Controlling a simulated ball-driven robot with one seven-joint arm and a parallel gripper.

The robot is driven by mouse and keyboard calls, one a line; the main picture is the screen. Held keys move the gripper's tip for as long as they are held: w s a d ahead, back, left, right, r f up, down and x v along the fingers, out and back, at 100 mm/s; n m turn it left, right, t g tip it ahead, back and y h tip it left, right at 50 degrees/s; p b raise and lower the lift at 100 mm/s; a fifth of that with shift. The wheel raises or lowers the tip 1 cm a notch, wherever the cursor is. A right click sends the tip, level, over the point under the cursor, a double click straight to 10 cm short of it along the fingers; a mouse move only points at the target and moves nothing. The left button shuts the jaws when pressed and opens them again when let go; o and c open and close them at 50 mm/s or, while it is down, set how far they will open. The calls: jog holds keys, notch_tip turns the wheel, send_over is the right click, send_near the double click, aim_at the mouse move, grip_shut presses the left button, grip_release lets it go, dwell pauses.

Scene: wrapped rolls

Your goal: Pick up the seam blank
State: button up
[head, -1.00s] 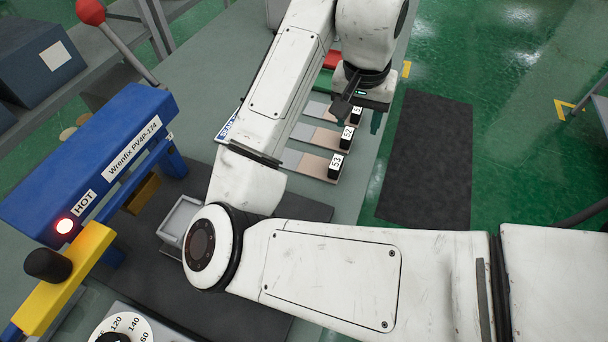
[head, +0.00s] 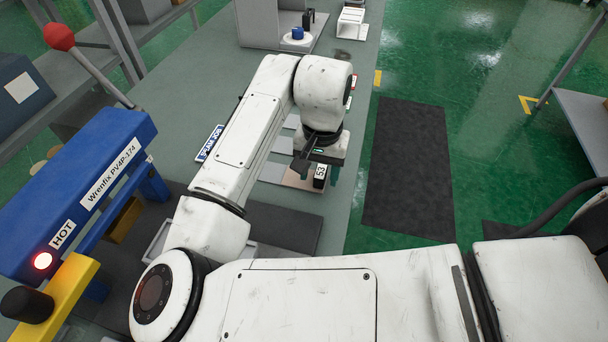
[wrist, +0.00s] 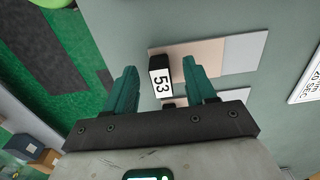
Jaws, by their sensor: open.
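A flat two-tone blank, tan (wrist: 205,58) and pale grey, lies on the bench in the wrist view. A black block with a white "53" label (wrist: 161,78) stands at its tan end. In the head view the "53" block (head: 320,174) shows beneath my gripper (head: 318,168), and the arm covers part of the blank. My gripper (wrist: 161,68) is open, its teal fingers on either side of the block in the wrist view. I cannot tell whether they touch it or are still above it.
Other blanks are mostly hidden behind my arm. A blue press marked HOT (head: 85,190), with a lit red lamp, stands at left. A blue-edged sign (head: 210,143) lies beside the arm. The bench's right edge is close to the gripper, with a dark floor mat (head: 408,170) beyond.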

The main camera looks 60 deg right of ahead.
jog(key=shift+f, duration=1.1)
grip_shut()
